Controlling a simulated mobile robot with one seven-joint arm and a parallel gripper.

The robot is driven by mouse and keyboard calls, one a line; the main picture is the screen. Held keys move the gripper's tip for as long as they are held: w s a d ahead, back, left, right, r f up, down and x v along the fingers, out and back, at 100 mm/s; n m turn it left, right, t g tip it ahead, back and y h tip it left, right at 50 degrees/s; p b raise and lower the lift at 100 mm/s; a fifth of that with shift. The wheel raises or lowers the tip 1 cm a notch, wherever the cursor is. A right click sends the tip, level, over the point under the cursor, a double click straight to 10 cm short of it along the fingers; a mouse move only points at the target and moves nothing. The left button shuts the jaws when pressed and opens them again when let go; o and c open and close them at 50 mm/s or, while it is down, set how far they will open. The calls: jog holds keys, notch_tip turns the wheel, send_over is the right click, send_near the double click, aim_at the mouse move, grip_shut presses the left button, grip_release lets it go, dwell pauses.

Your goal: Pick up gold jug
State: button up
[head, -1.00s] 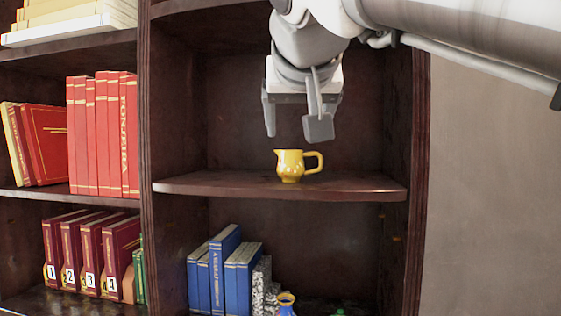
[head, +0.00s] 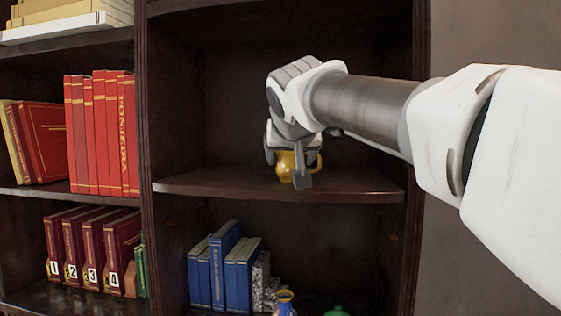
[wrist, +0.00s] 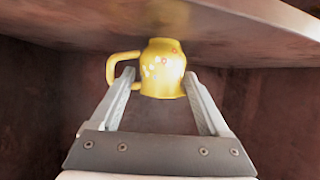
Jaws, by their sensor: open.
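The gold jug (head: 286,164) stands upright on the middle shelf (head: 345,188) of the dark bookcase, partly hidden behind my gripper in the head view. My gripper (head: 286,175) points down over it with its fingers spread. In the wrist view the yellow jug (wrist: 163,70) lies between the tips of my open fingers (wrist: 158,80). Its handle is at the left, beside or behind the left fingertip. I cannot tell whether either finger touches it.
Blue books (head: 225,268) and a small blue vase (head: 285,303) stand on the shelf below. Red books (head: 102,135) fill the left bay past an upright divider (head: 146,150). The middle shelf is otherwise bare around the jug.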

aim_at(289, 163)
jog(key=p+x, duration=0.1)
jog(key=x, duration=0.3)
jog(key=c, duration=1.2)
